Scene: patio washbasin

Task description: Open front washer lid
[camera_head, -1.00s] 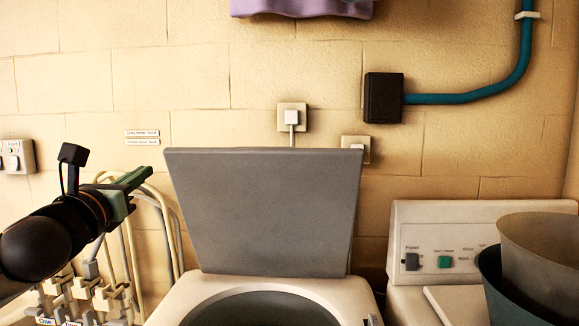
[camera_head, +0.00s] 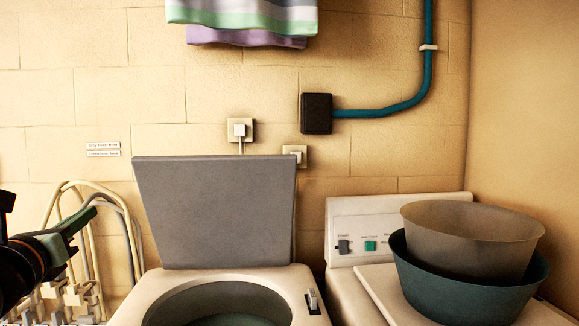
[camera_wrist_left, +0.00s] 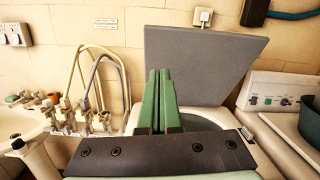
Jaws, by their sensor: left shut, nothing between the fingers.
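The front washer is a white top-loading machine (camera_head: 285,283) with a round opening (camera_head: 220,302). Its grey lid (camera_head: 215,210) stands raised, tilted back toward the wall. The lid also shows in the left wrist view (camera_wrist_left: 205,65), behind my gripper. My left gripper (camera_head: 88,216) is at the left edge of the head view, left of the lid and apart from it. In the left wrist view its green fingers (camera_wrist_left: 158,78) are together with nothing between them. They overlap the washer's opening in that view. My right gripper is not in view.
A second white machine (camera_head: 345,285) stands to the right, with a teal basin (camera_head: 440,290) and a grey basin (camera_head: 470,240) stacked on it. Hoses (camera_head: 63,197) and taps (camera_head: 85,297) are at the left. Towels (camera_head: 245,20) hang above.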

